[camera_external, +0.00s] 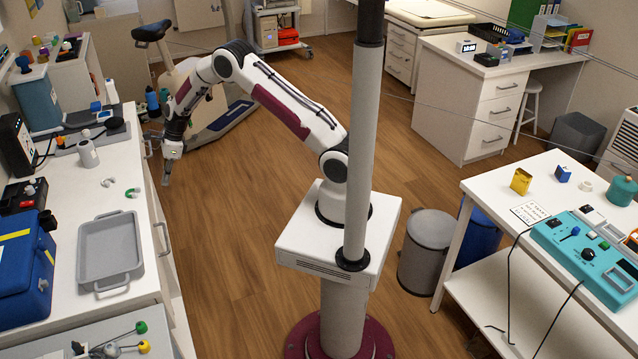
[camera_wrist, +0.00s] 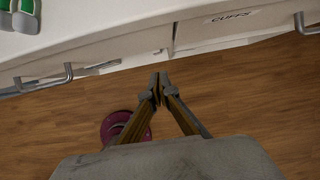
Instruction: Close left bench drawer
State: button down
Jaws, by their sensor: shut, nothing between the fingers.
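The white left bench (camera_external: 75,205) has drawer fronts along its side facing the floor. One drawer handle (camera_external: 162,238) is near the grey tray and another handle (camera_external: 148,147) is farther back. In the wrist view a drawer front with a metal handle (camera_wrist: 42,80) is at left, and a front with a "CUFFS" label (camera_wrist: 232,15) is at right. How far either drawer stands out is hard to tell. My gripper (camera_external: 167,182) is shut and empty beside the bench front. In the wrist view its fingertips (camera_wrist: 160,82) are near the seam between the fronts; contact is unclear.
An exercise bike (camera_external: 190,90) stands behind my gripper. Wooden floor (camera_external: 225,240) is clear between bench and base.

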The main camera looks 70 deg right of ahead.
jog(key=v, duration=0.6)
jog(key=shift+n, duration=0.3)
dwell(0.5)
jog(key=s+n+g, duration=0.2)
jog(key=s+n, duration=0.6)
jog(key=n, duration=0.1)
jog(key=s+a+r+n+t+h, duration=0.1)
jog(key=s+r+n+t, duration=0.1)
jog(key=s+r+n, duration=0.6)
jog(key=s+r+n+t+h, duration=0.2)
jog(key=s+r+n, duration=0.7)
jog(key=s+r, duration=0.8)
jog(key=shift+s+a, duration=0.4)
jog(key=shift+s, duration=4.3)
